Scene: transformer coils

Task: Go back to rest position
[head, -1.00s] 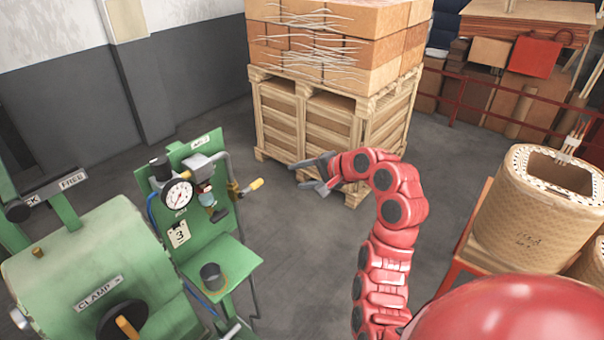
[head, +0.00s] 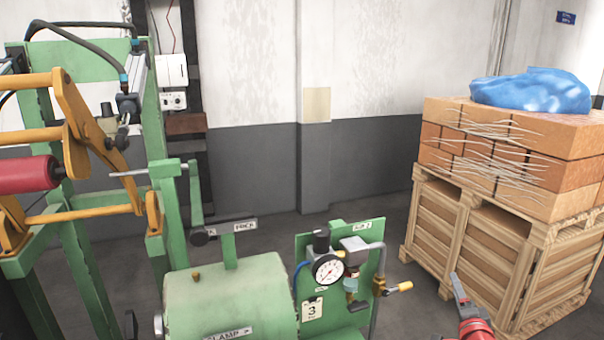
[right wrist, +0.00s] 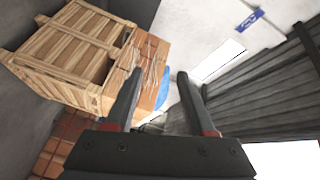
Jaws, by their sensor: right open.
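My right gripper (head: 458,288) shows at the bottom right of the head view, at the end of a short piece of red arm. It is in front of the wooden crate (head: 470,238). In the right wrist view my right gripper (right wrist: 160,76) has its two dark fingers apart, with nothing between them. The crate (right wrist: 72,48) shows tilted at the upper left there, beyond the fingers. My left gripper cannot be made out in the head view.
A green machine with a clamp drum (head: 230,300) and a pressure gauge (head: 328,270) stands at the lower middle. A green frame with yellow arms (head: 85,110) is at the left. Brown boxes (head: 500,150) under blue sheeting (head: 535,92) top the crate. Grey floor shows between.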

